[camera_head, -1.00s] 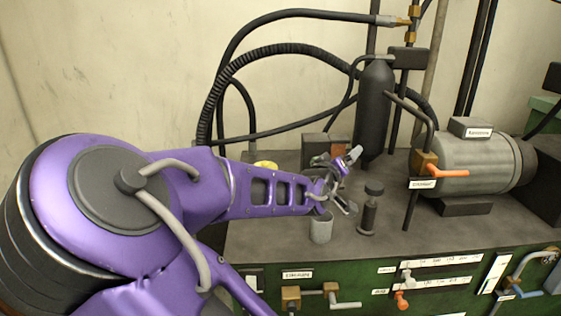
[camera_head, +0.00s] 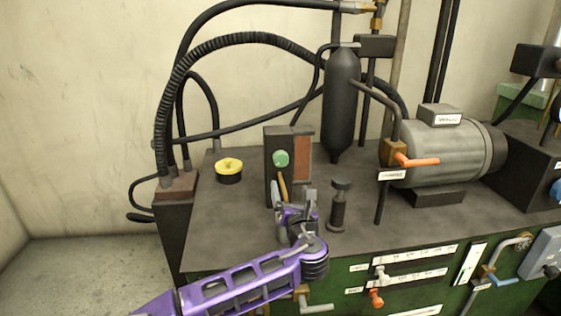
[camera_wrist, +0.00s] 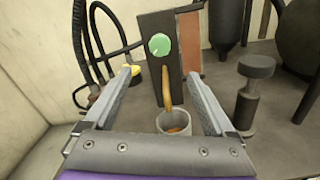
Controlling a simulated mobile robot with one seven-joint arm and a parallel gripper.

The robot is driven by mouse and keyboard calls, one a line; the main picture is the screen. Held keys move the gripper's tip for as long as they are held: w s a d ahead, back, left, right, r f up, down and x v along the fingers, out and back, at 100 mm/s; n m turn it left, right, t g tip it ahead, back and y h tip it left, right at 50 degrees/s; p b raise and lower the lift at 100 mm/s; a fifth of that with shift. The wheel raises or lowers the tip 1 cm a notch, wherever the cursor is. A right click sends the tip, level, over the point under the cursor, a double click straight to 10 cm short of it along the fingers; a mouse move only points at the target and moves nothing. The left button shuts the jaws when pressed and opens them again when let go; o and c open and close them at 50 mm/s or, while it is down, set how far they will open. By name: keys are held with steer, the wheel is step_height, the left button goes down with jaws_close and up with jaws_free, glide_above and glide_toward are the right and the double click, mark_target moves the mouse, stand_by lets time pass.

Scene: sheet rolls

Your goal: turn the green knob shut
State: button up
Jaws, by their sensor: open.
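The green knob (camera_head: 281,158) sits on the front of a dark upright block (camera_head: 270,140) on the machine's top. It also shows in the wrist view (camera_wrist: 159,45), above a brownish spout (camera_wrist: 166,88) that hangs down. My gripper (camera_head: 278,199) is in front of and below the knob. In the wrist view my gripper (camera_wrist: 160,82) has its two fingers wide apart and empty, with the knob beyond and above the fingertips, not touched. A grey cup (camera_wrist: 174,122) stands under the spout, between the fingers in that view.
A dark capped cylinder (camera_head: 340,205) stands close to the right of my gripper. A yellow-topped round part (camera_head: 229,168) sits left of the block. A black tank (camera_head: 341,105) and a grey motor (camera_head: 440,160) stand to the right. Hoses (camera_head: 165,100) arch behind.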

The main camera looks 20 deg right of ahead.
mark_target(281, 161)
steer(key=w+d, duration=0.1)
steer(key=w, duration=0.4)
steer(key=w+d, duration=0.1)
steer(key=w, duration=0.5)
steer(key=w+d+b, duration=0.1)
steer(key=w, duration=0.4)
steer(key=shift+w+d, duration=0.15)
steer(key=shift+w, duration=0.2)
steer(key=c, duration=1.4)
